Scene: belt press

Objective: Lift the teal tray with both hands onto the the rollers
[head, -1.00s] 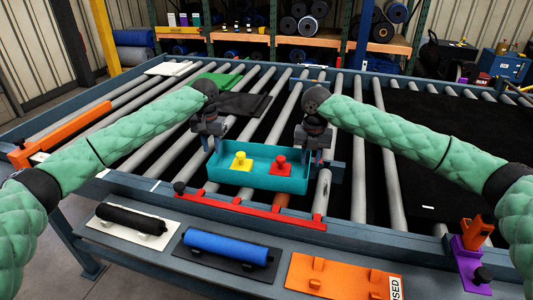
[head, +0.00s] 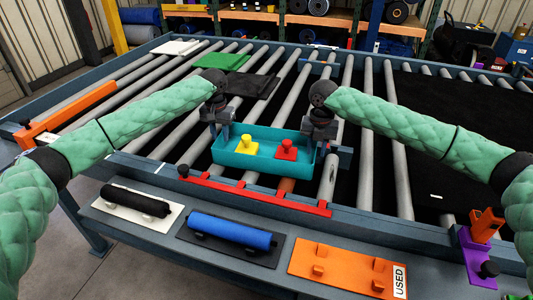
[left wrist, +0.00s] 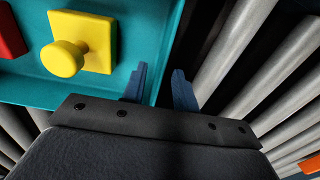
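The teal tray (head: 250,165) lies level over the rollers, behind the red bar. It holds a yellow knobbed block (head: 247,147) and a red knobbed block (head: 287,150). My left gripper (head: 218,135) points down at the tray's left end. In the left wrist view its two blue fingers (left wrist: 159,88) stand apart, one over the tray side and one outside, with the tray's edge (left wrist: 168,50) between them; contact is not clear. My right gripper (head: 321,146) points down at the tray's right end; its finger gap is too small to judge.
A red bar (head: 253,194) edges the rollers (head: 358,165) in front. The front shelf holds a black roll (head: 138,199), a blue roll (head: 230,231) and an orange plate (head: 342,268). A purple and orange clamp (head: 478,250) stands right. Dark sheet (head: 250,86) lies behind.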

